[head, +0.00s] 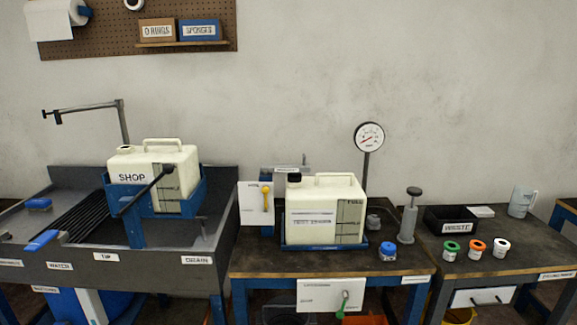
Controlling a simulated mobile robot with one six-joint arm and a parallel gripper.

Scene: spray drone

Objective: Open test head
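No part labelled as a test head can be read. A cream tank (340,200) with a black cap (293,178) and a grip on top stands upright in a blue tray (325,245) on the middle bench. A round pressure gauge (369,137) rises on a post behind it. A white panel with a yellow lever (266,198) stands left of the tank. A white panel with a green lever (343,303) hangs on the bench front. A grey plunger-like fitting (408,218) stands upright at right. My gripper is not in view.
Left, a second cream tank (130,165) marked SHOP sits in a blue cradle over a grey sink (85,262), with a dark bar in front.

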